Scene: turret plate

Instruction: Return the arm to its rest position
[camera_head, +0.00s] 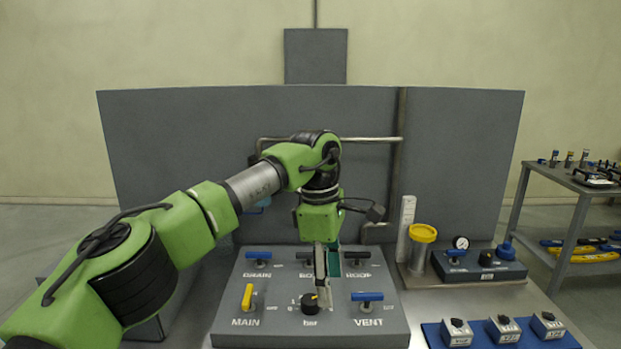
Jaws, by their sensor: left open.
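My left arm comes in from the left and bends down over the grey valve panel. My left gripper (325,298) points down, open, with its fingertips at or just above the black knob (310,301) marked "bar". I cannot tell whether they touch it. The grey panel (232,325) has a yellow handle (247,297) at MAIN, turned lengthwise, and a blue handle (367,297) at VENT, turned crosswise. The handle behind the gripper is partly hidden. My right gripper is not in view.
Right of the panel stand a yellow-topped cylinder (422,234) and a blue-grey box with a gauge (480,266). A blue mat (434,337) with several small labelled boxes lies in front. A tall grey board (450,150) stands behind. A tool cart (560,181) is at far right.

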